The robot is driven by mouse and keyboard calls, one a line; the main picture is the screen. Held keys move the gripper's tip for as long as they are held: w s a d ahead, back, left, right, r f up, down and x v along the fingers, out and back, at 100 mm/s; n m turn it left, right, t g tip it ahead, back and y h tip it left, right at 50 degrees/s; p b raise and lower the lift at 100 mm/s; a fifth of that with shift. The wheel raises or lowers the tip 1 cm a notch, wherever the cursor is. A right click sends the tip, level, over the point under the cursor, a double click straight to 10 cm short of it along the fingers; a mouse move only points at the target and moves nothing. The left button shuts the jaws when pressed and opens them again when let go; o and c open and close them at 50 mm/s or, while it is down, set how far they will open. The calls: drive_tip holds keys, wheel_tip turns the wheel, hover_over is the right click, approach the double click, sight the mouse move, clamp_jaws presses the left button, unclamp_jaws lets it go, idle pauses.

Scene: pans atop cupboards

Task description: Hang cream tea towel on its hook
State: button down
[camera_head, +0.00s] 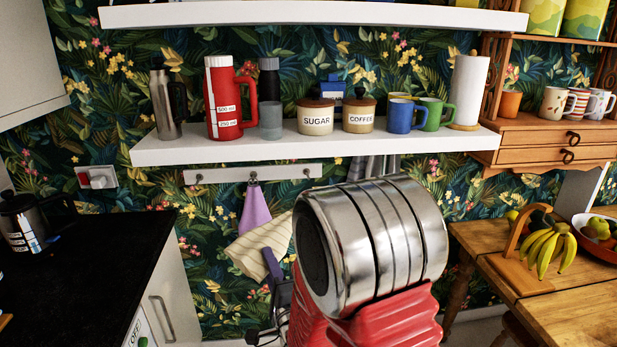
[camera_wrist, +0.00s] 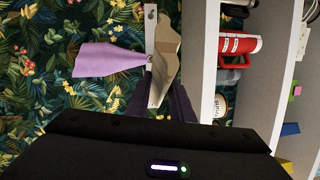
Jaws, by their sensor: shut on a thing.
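The cream tea towel (camera_head: 258,247), with faint stripes, is held by my gripper (camera_head: 274,272) in front of the patterned wall. It also shows in the wrist view (camera_wrist: 165,50), its near end between the dark fingers of my gripper (camera_wrist: 160,92). My gripper is shut on it. A white hook rail (camera_head: 225,175) is under the shelf, above the towel; it also appears in the wrist view (camera_wrist: 150,30). A purple towel (camera_head: 256,210) hangs from the rail's middle hook (camera_head: 253,178). The left hook (camera_head: 199,178) and right hook (camera_head: 307,173) look bare. The grip point is partly hidden by my arm in the head view.
The white shelf (camera_head: 200,148) above the rail carries a red flask (camera_head: 222,95), jars and mugs. A black worktop (camera_head: 85,260) is at left. A wooden table (camera_head: 570,310) with bananas (camera_head: 548,248) is at right. Grey cloth (camera_head: 372,166) hangs under the shelf.

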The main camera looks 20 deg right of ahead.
drive_tip(key=shift+d, duration=0.2)
idle(0.3)
drive_tip(key=f, duration=0.1)
drive_tip(key=w+f, duration=0.1)
drive_tip(key=f, duration=0.1)
drive_tip(key=w+f, duration=0.1)
drive_tip(key=f, duration=0.1)
drive_tip(key=shift+w, duration=0.25)
drive_tip(key=shift+s+a, duration=0.1)
drive_tip(key=shift+s, duration=0.05)
